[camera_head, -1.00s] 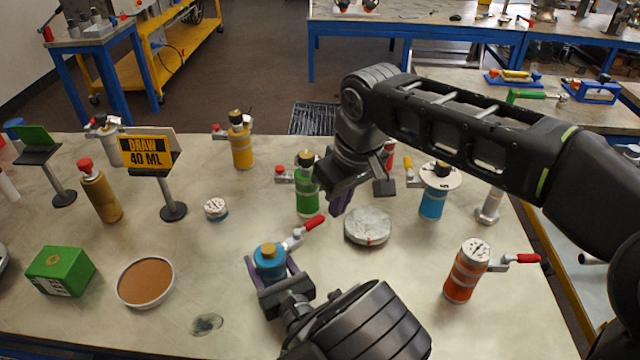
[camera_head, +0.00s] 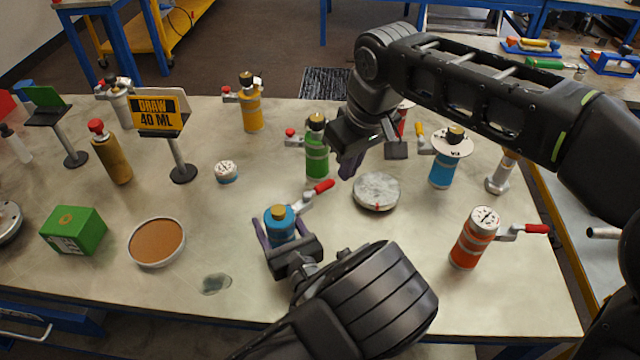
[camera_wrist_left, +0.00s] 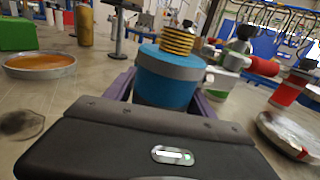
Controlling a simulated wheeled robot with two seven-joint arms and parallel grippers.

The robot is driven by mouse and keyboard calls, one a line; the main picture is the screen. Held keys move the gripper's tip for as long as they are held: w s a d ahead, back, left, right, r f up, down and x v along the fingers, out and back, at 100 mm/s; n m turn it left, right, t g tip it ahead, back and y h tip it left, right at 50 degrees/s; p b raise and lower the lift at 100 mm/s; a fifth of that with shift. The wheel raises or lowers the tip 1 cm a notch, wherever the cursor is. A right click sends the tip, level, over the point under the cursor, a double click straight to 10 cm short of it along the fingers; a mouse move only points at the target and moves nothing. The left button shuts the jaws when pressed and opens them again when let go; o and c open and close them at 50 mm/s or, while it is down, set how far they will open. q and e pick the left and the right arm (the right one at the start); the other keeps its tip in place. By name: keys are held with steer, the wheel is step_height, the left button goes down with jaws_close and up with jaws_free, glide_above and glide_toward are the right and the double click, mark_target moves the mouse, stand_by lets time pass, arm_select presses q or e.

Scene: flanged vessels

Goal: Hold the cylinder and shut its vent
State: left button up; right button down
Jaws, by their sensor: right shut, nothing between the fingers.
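A blue cylinder (camera_head: 279,226) with a grey band and brass cap stands upright at the table's front middle. Its side vent has a red lever (camera_head: 319,187) pointing up and right; it also shows in the left wrist view (camera_wrist_left: 256,65). My left gripper (camera_head: 283,237) has its purple fingers on either side of the blue cylinder (camera_wrist_left: 168,82), with a small gap seeming to show at the left finger. The cylinder's lower part is hidden by the gripper. My right gripper (camera_head: 349,166) is shut and empty, above the table beyond the lever, beside a green cylinder.
The green cylinder (camera_head: 317,160) stands close behind the lever. A round grey disc (camera_head: 377,190) lies to its right. An orange cylinder with a red lever (camera_head: 467,245) stands at right. A brown-filled dish (camera_head: 156,242) and green box (camera_head: 74,230) are at left.

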arm_select(q)
steer(key=o, duration=0.4)
steer(key=v, duration=0.7)
steer(key=shift+s+d, duration=0.2)
steer(key=shift+s, duration=0.05)
steer(key=shift+f, duration=0.1)
